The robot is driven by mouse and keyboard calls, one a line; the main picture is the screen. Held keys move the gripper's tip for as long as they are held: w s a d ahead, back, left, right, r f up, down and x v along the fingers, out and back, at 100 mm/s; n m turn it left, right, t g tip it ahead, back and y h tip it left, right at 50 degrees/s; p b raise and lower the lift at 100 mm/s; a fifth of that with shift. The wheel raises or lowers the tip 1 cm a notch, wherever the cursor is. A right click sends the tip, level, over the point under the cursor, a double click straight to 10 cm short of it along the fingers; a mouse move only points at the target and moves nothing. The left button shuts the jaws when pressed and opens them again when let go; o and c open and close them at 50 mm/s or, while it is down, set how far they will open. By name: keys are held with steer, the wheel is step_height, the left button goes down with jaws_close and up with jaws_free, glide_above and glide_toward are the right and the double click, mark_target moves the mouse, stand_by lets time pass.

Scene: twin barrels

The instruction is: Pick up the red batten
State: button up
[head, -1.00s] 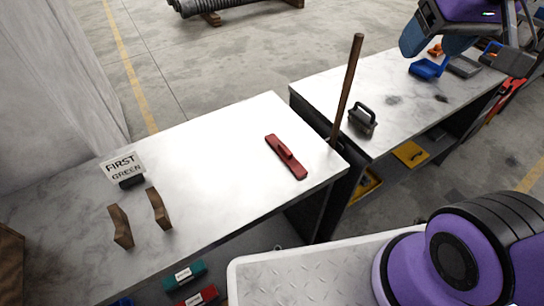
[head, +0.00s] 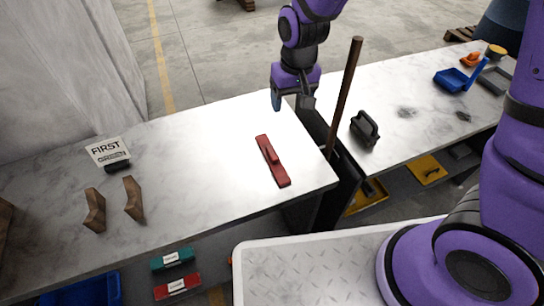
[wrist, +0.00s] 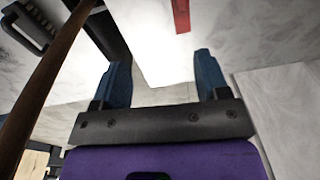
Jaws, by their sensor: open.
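The red batten (head: 272,161), a flat red bar with a raised grip, lies on the left white workbench (head: 200,165) near its right end. In the wrist view only one end of the red batten (wrist: 181,14) shows, at the top edge beyond the fingers. My gripper (head: 291,101) is above the bench's far right corner, behind the batten in the head view and apart from it. In the wrist view my gripper (wrist: 162,75) has its two blue fingers wide apart with nothing between them.
A brown pole (head: 344,95) stands upright in the gap between the benches, close to my gripper. A dark grey handled tool (head: 365,129) sits on the right bench (head: 410,110). Bench surface around the batten is clear.

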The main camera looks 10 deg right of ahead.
glide_toward(272, 152)
steer(key=shift+w+f+n+g+h, duration=0.1)
steer(key=shift+n+g+h, duration=0.2)
steer(key=shift+g, duration=0.1)
step_height(272, 152, down, 5)
steer(key=shift+a, duration=0.1)
steer(key=shift+w+a+f, duration=0.1)
steer(key=shift+f, duration=1.3)
steer(key=shift+w+a+f, duration=0.1)
steer(key=shift+w+f, duration=0.05)
steer(key=shift+f, duration=1.3)
steer(key=c, duration=1)
